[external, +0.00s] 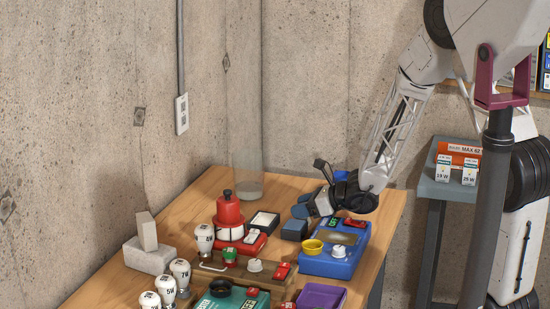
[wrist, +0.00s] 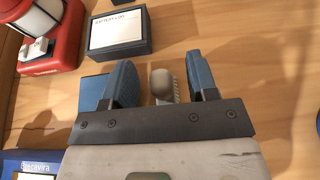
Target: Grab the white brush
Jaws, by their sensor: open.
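The white brush (wrist: 162,84) lies on the wooden table in the wrist view, its rounded pale end and a row of bristles showing. My gripper (wrist: 163,76) is open, with one blue finger on each side of the brush. There is a visible gap between the brush and each finger. The rest of the brush is hidden behind the gripper's dark front plate. In the external view my gripper (external: 308,208) is low over the table's back right part, and the brush cannot be made out there.
A blue block (wrist: 91,91) sits just left of the left finger. A black box with a white label (wrist: 118,32) and a red lantern (wrist: 66,32) stand beyond. A blue case (external: 347,259) is close in front of my gripper. Bare wood (wrist: 270,60) lies to the right.

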